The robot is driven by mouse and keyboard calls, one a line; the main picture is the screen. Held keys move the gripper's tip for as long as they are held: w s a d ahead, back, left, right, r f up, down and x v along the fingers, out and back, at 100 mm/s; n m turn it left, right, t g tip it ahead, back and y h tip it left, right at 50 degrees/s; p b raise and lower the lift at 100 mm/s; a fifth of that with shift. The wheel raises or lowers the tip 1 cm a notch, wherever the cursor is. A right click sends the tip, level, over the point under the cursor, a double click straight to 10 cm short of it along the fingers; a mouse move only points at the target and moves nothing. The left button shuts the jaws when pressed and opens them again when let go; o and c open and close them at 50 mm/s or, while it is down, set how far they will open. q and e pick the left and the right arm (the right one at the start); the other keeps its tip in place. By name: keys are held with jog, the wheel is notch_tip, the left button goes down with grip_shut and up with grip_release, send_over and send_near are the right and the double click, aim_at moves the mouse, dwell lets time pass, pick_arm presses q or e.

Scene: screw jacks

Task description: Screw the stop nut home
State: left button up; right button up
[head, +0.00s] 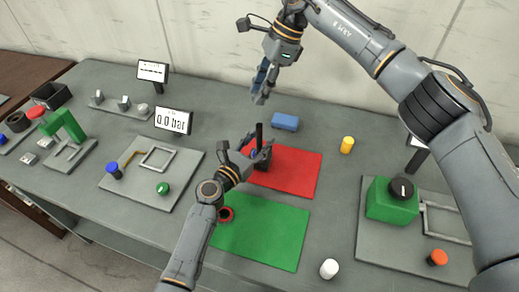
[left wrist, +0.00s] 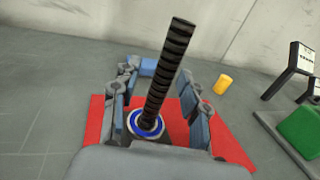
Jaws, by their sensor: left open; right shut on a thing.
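A black threaded rod (head: 259,137) stands upright from a dark base on the red mat (head: 300,180). In the left wrist view the rod (left wrist: 165,75) rises through a blue and white ring (left wrist: 146,124) at its foot. My left gripper (head: 256,152) is open, with its fingers on either side of the rod; the fingers also flank it in the left wrist view (left wrist: 158,105). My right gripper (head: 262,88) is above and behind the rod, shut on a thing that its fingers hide. I cannot make out a stop nut for certain. A red and black ring (head: 226,214) lies at the green mat's left edge.
The green mat (head: 265,235) is otherwise clear. A blue block (head: 285,122), a yellow cylinder (head: 347,145) and a white cylinder (head: 329,268) stand nearby. A green box with a black knob (head: 392,205) is on the right. Panels with small parts (head: 150,190) are on the left.

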jog(key=shift+s, duration=0.1)
pick_arm(q)
grip_shut()
pick_arm(e)
send_over(260, 125)
jog(key=shift+f, duration=2.45)
jog(key=shift+f, duration=0.1)
jog(key=shift+f, duration=0.8)
jog(key=shift+f, duration=0.55)
